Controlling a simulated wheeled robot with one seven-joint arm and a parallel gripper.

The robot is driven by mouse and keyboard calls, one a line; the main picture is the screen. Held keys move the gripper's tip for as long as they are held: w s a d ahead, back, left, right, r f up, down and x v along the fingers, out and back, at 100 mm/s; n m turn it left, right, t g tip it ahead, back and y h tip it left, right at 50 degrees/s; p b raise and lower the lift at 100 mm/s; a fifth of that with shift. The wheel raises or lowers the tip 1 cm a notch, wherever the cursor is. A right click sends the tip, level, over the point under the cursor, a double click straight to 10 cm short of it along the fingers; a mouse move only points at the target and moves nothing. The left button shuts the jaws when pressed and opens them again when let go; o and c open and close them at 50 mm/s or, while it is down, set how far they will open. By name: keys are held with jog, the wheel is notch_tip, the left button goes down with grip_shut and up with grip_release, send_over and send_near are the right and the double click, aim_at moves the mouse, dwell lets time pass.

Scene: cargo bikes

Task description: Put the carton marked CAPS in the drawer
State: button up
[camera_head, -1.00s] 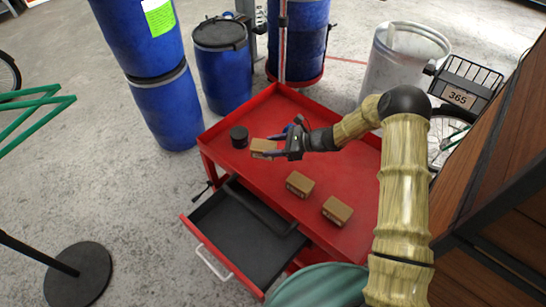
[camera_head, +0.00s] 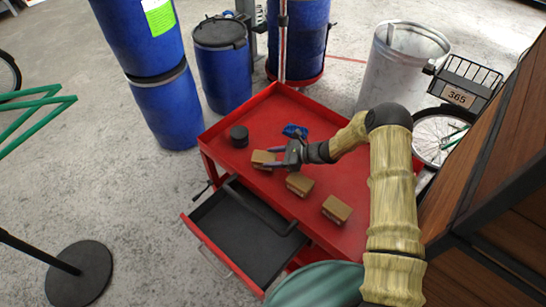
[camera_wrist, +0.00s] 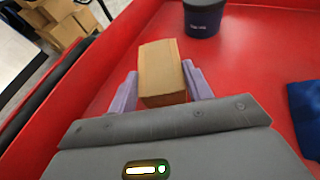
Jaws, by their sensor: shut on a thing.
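My gripper (camera_head: 275,157) is shut on a small brown carton (camera_head: 261,159) over the red cart top. In the wrist view the carton (camera_wrist: 160,68) sits between the two pale purple fingers (camera_wrist: 160,92); no lettering on it can be read. I cannot tell whether it touches the cart top. Two similar cartons, a middle one (camera_head: 299,184) and a right one (camera_head: 336,209), stand on the cart nearer the front; their marks are too small to read. The drawer (camera_head: 245,240) is pulled out at the cart's lower left, dark inside and empty.
A dark round tub (camera_head: 239,136) stands on the cart (camera_head: 275,111) left of and behind the held carton. A crumpled blue cloth (camera_head: 295,131) lies behind my gripper. Blue drums (camera_head: 222,65) stand behind the cart; wooden shelving (camera_head: 500,160) is at right.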

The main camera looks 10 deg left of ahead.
jog(key=shift+f, duration=0.2)
jog(key=o, duration=1.1)
jog(key=shift+r, duration=0.1)
jog(key=b+v, duration=0.1)
jog(key=v, duration=0.7)
jog(key=b+v, duration=0.2)
jog(key=v, duration=0.7)
jog(key=shift+s+d, duration=0.25)
jog(key=shift+d, duration=0.05)
